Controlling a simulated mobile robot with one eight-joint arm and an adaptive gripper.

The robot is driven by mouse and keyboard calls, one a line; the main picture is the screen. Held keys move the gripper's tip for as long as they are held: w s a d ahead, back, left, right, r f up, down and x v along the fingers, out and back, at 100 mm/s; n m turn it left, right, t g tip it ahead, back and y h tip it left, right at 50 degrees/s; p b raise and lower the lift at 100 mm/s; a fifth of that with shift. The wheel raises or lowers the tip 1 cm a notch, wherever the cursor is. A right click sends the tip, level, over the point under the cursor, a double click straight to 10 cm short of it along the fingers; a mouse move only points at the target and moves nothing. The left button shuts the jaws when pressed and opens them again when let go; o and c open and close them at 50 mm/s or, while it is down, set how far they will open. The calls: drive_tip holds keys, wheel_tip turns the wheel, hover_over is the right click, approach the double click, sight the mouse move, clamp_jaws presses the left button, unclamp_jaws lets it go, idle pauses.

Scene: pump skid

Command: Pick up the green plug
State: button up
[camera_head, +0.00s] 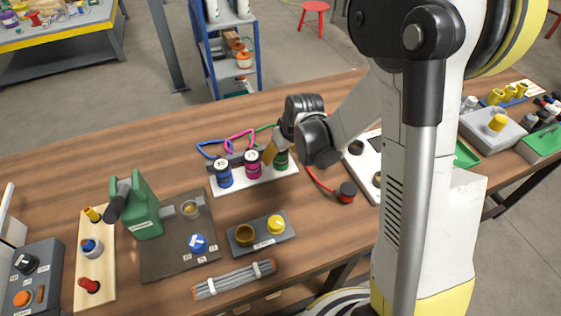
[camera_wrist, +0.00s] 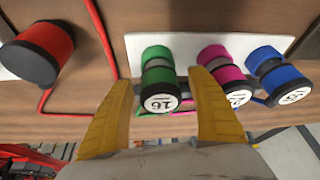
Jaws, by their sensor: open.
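The green plug (camera_wrist: 158,72) has a black collar and a white "16" label, and it stands in a white base plate (camera_wrist: 183,52). In the wrist view it lies between the two yellow fingers of my gripper (camera_wrist: 163,100), which are apart, with a gap visible on each side. In the head view the green plug (camera_head: 281,160) is partly hidden behind my gripper (camera_head: 272,152). A pink plug (camera_head: 252,165) and a blue plug (camera_head: 223,174) stand beside it on the same plate, each with a cable.
A red plug (camera_head: 347,191) on a red cable lies right of the plate. A green pump (camera_head: 142,207) stands at left.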

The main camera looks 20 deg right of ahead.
drive_tip(key=shift+f, duration=0.1)
drive_tip(key=c, duration=1.4)
wheel_tip(320, 180, up, 4)
drive_tip(key=shift+r+p, duration=0.1)
drive_tip(key=shift+p, duration=1.1)
drive_tip(key=s+d+r+p, duration=0.1)
drive_tip(key=s+d+r, duration=0.1)
drive_tip(key=d, duration=0.1)
drive_tip(key=s+d+r+p, duration=0.1)
drive_tip(key=s+d+r, duration=0.1)
drive_tip(key=d, duration=0.1)
drive_tip(key=s+d+r+p, duration=0.1)
drive_tip(key=s+d+r, duration=0.1)
drive_tip(key=d, duration=0.2)
drive_tip(key=shift+r+p, duration=0.4)
